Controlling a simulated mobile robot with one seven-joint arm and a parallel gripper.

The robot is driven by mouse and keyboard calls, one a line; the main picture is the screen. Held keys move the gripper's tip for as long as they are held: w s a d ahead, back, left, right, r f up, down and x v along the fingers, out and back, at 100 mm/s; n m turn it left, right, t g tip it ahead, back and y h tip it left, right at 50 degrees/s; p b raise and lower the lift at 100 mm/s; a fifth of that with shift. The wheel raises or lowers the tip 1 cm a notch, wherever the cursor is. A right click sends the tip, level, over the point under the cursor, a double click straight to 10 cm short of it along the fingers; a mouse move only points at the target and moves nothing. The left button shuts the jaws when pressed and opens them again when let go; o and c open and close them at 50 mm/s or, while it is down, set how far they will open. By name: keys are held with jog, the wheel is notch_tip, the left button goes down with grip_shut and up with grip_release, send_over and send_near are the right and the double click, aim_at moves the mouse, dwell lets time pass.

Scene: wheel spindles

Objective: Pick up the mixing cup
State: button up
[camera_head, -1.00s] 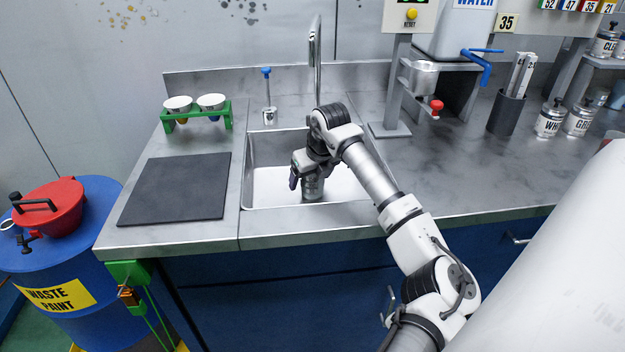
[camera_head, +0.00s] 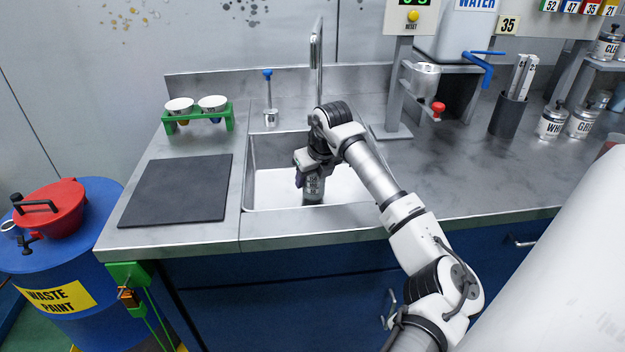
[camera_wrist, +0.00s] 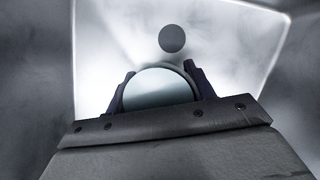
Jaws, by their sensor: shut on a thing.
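The mixing cup (camera_head: 313,188) is a grey cylinder with dark markings on its side, in or just above the sink in the head view. My gripper (camera_head: 312,168) is above it and shut on it. In the wrist view the cup's round pale top (camera_wrist: 157,88) sits between the two dark fingers of my gripper (camera_wrist: 158,92). The cup looks about upright. I cannot tell whether its base touches the sink floor.
The white sink basin (camera_head: 272,192) surrounds the cup, with its dark round drain (camera_wrist: 172,39) beyond it. A tall tap (camera_head: 316,60) stands behind the sink. A dark mat (camera_head: 178,188) and a green cup rack (camera_head: 198,119) lie to the left.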

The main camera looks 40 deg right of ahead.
jog(key=shift+s+r, duration=0.25)
jog(key=shift+s, duration=0.05)
jog(key=s, duration=0.2)
jog(key=s+b, duration=0.1)
jog(key=s, duration=0.2)
jog(key=s+a+b, duration=0.1)
jog(key=s, duration=0.1)
jog(key=shift+s+a, duration=0.1)
jog(key=shift+s, duration=0.25)
notch_tip(320, 180, up, 14)
jog(key=shift+w, duration=0.2)
jog(key=shift+f, duration=0.1)
